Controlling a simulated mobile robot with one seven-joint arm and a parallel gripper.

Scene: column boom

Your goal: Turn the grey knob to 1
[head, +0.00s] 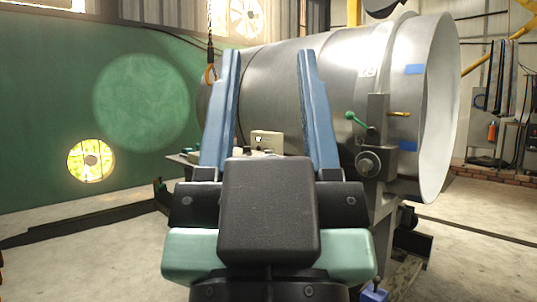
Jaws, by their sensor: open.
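My gripper (268,53) reaches forward in the middle of the head view, its two blue fingers wide apart with nothing between them. Beyond it, seen through the gap between the fingers, a small beige box (267,141) stands low in front of the big metal cylinder. A small dark mark shows on the box's face. It is too small to tell whether it is the grey knob or where it points. The gripper's dark body covers what lies below the box.
A large metal cylinder (345,85) fills the middle and right. A clamp stand with a green-tipped lever (357,119) stands right of the fingers. A hook (209,73) hangs at upper left. Open concrete floor (90,262) lies at left, crossed by a dark strip.

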